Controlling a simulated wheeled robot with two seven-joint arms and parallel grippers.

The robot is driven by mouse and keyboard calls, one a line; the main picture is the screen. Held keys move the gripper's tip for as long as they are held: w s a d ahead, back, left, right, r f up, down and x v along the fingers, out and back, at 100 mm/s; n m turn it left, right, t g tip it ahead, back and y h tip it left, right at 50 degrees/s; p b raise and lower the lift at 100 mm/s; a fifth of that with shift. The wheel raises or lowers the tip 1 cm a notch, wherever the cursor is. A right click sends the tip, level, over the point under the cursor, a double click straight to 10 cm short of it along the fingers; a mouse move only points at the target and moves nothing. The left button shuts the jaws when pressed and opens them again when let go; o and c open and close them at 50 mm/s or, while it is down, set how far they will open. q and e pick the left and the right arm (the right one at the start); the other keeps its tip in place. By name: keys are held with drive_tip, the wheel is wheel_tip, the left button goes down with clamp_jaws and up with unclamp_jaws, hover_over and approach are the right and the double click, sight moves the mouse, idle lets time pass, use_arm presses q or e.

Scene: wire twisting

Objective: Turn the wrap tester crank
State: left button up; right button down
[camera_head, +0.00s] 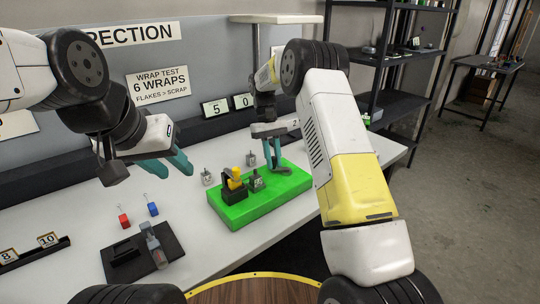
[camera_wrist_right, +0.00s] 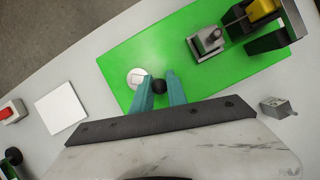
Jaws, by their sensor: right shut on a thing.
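The wrap tester is a bright green base (camera_head: 240,213) on the white table. It carries a black bracket with a yellow part (camera_head: 235,183) and a grey block with a post (camera_head: 257,182). My right gripper (camera_head: 274,166) is over the right end of the base, with its teal fingers pointing down. In the right wrist view its fingertips are closed around a dark round knob (camera_wrist_right: 159,87), beside a pale disc (camera_wrist_right: 136,78) on the green base. The crank arm itself is mostly hidden. My left gripper (camera_head: 182,170) is open and empty above the table, left of the tester.
A black tray (camera_head: 122,268) with a small tool lies at the front left. Red (camera_head: 124,220) and blue (camera_head: 153,208) tagged pieces lie behind it. A small grey block (camera_head: 207,178) stands near the tester. Number cards (camera_head: 228,105) stand at the back.

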drive_tip(key=shift+w+m, duration=0.25)
drive_tip(key=shift+m, duration=0.25)
drive_tip(key=shift+y, duration=0.3)
drive_tip(key=c, duration=1.3)
unclamp_jaws()
drive_tip(key=shift+v, duration=3.95)
